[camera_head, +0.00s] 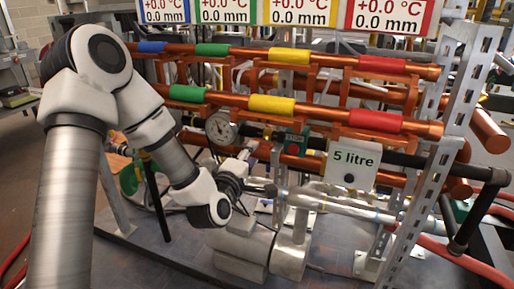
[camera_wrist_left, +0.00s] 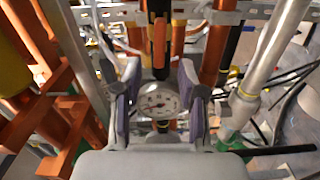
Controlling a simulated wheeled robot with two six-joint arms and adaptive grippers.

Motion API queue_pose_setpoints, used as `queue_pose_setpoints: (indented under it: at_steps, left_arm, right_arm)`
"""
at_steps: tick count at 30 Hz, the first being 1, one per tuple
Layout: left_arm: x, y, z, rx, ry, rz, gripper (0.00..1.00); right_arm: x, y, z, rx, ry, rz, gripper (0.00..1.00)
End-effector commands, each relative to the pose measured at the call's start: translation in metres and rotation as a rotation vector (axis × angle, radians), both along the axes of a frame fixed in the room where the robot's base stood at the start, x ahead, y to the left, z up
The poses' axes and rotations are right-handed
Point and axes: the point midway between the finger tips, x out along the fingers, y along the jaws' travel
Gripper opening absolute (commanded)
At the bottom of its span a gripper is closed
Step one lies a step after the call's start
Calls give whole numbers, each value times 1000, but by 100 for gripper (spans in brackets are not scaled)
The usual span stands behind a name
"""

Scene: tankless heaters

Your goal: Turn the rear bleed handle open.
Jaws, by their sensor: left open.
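My left gripper (camera_head: 246,150) reaches up toward the pipe rack, beside a round dial gauge (camera_head: 221,128). In the left wrist view the two grey fingers of my left gripper (camera_wrist_left: 160,78) stand wide apart with nothing held between them. The gauge (camera_wrist_left: 160,103) shows in the gap, beyond the fingers. An orange lever-like part (camera_wrist_left: 159,40), which may be the bleed handle, stands above the gauge in line with the gap. It looks apart from both fingers. I cannot tell for sure which part is the rear bleed handle in the head view. My right gripper is not in view.
Copper pipes with coloured bands (camera_head: 272,105) cross above my gripper. A white "5 litre" sign (camera_head: 351,163) hangs to the right. A perforated metal upright (camera_head: 428,185) stands further right. In the left wrist view a silver pipe (camera_wrist_left: 268,60) runs close on the right.

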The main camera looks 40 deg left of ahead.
Motion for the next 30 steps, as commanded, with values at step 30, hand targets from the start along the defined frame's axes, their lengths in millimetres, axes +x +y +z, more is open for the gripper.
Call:
queue_pose_setpoints:
  at_steps: [30]
  left_arm:
    - [-77, -77, -246, 233, 634, -246, 41]
  right_arm:
    - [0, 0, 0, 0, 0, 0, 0]
